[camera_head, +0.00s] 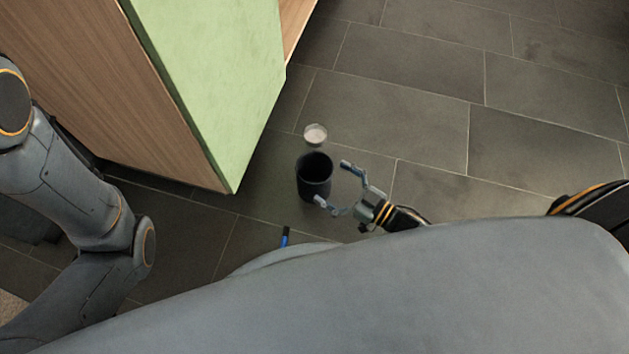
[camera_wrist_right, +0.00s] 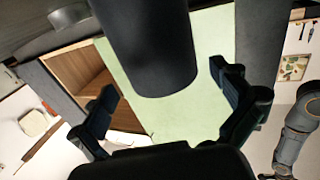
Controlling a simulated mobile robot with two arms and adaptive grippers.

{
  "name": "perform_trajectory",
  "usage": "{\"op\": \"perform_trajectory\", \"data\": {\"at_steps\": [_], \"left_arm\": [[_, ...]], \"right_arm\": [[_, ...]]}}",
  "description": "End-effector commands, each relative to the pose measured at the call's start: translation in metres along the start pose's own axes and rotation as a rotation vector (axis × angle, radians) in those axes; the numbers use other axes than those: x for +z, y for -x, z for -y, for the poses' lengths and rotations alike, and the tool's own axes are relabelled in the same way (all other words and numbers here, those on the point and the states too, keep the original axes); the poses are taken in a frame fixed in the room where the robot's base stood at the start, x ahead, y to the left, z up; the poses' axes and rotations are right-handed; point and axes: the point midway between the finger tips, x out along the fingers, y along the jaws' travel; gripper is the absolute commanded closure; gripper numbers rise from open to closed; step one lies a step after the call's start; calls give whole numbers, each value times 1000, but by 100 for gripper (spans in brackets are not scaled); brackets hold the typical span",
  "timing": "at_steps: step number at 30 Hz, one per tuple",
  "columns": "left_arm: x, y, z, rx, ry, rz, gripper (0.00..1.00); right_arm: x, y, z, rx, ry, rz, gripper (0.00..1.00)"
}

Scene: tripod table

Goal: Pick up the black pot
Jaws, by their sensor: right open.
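The black pot (camera_head: 314,190) is a dark, open-topped cylinder near the middle of the head view. In the right wrist view the pot (camera_wrist_right: 150,60) is large and lies between the spread fingers of the right gripper (camera_wrist_right: 163,88). I see no clear contact. My left arm shows at the left of the head view, but its gripper does not.
A small whitish round cup (camera_head: 315,134) is just beyond the pot. A wooden cabinet with a green face (camera_head: 215,80) stands to the left, its corner near the pot. A blue item (camera_head: 285,237) shows below. Grey tiled floor (camera_head: 500,130) is clear to the right.

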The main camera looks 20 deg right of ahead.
Motion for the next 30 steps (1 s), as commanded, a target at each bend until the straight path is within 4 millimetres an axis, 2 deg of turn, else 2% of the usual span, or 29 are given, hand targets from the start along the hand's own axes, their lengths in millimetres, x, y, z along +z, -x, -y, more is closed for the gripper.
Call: {"op": "perform_trajectory", "data": {"at_steps": [6, 9, 18, 27, 30], "left_arm": [[-6, 18, -4, 0, 0, 0, 60], [-8, 22, -5, 0, 0, 0, 60], [-8, 21, -5, 0, 1, -1, 60], [-8, 22, -5, 0, 1, 0, 60], [-8, 22, -5, 0, 1, 0, 60]], "right_arm": [[2, -35, 0, -1, 0, -6, 0], [1, -46, 0, -1, 1, -4, 0], [-1, -51, 0, 0, 0, -1, 0], [0, -50, 0, 0, 0, -1, 61], [-1, -51, 0, 0, 0, -2, 64]]}}
